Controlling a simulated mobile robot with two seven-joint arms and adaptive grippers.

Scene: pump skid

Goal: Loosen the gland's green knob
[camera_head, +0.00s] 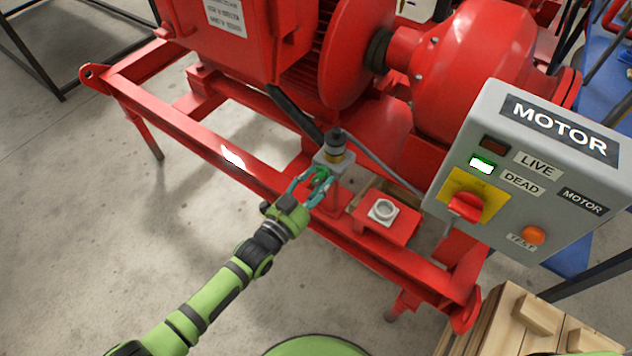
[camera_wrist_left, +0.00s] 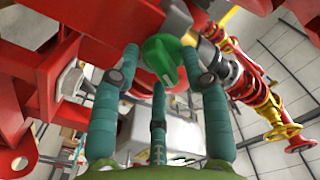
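In the left wrist view the green knob (camera_wrist_left: 162,58) is at upper centre, with a raised grip bar. My left gripper (camera_head: 309,186) has its teal fingers spread on either side of the knob; the fingertips (camera_wrist_left: 160,58) also show in the wrist view. They look open, close beside the knob; contact cannot be told. My right gripper is not in view.
A grey motor control box (camera_head: 530,165) with a red switch stands at right. A red plate with a white square fitting (camera_head: 383,211) lies right of the gland. Red skid rails (camera_head: 200,135) run around it. Wooden crating (camera_head: 515,325) is at lower right.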

